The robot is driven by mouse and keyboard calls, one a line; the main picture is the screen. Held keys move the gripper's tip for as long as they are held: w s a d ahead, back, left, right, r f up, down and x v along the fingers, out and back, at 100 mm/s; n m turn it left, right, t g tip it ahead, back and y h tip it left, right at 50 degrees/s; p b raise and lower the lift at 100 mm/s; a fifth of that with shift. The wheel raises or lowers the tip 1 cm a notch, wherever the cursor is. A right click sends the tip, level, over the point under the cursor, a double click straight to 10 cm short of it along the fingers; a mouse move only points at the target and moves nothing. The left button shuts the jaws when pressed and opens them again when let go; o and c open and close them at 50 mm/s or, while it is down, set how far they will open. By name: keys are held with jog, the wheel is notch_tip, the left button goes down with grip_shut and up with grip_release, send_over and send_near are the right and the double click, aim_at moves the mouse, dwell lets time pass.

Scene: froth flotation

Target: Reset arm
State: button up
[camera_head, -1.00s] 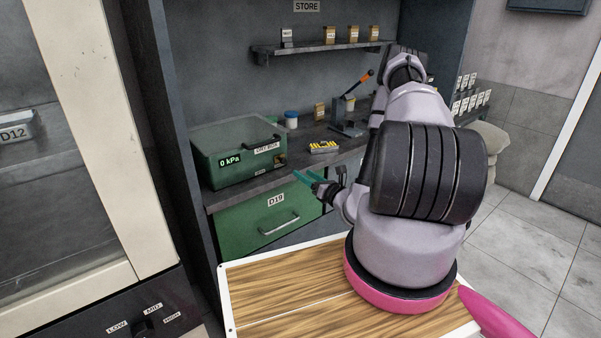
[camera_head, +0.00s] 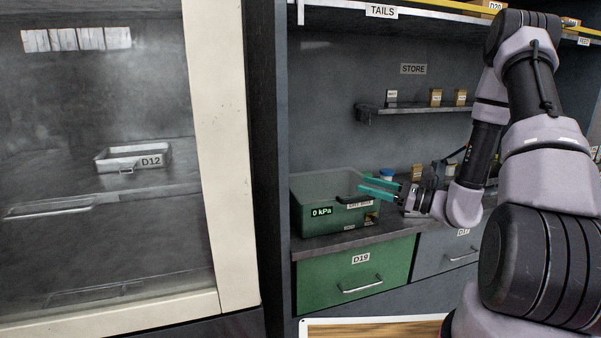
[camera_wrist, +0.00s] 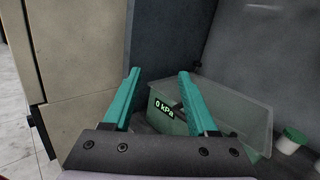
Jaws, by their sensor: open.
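My gripper (camera_head: 379,189) has two teal fingers held apart with nothing between them. In the head view it points left, in front of the right end of the green box marked 0 kPa (camera_head: 309,226). My arm rises behind it on the right side of the picture. In the wrist view the fingers of my gripper (camera_wrist: 157,84) point ahead, and the green box (camera_wrist: 236,112) lies beyond the right finger. The head view does not show clearly whether the fingers touch the box.
A green drawer D19 (camera_head: 336,275) is shut under the counter (camera_head: 350,239). A shelf (camera_head: 410,111) holds several small containers. A glass-fronted cabinet at the left holds a tray D12 (camera_head: 118,161).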

jog(key=s+a+r+n+g+h, duration=0.4)
jog(key=s+r+n+g+h, duration=0.2)
jog(key=s+r+n+g, duration=0.65)
jog(key=s+d+r+n+t+h, duration=0.6)
jog(key=s+d+r+t+h, duration=0.1)
jog(key=d+r+t+h, duration=0.1)
notch_tip(320, 180, up, 3)
jog(key=d+t, duration=0.1)
jog(key=t, duration=0.1)
jog(key=shift+s+d+t+h, duration=0.15)
jog(key=shift+s+t+h, duration=0.2)
jog(key=shift+h, duration=0.05)
dwell(1.6)
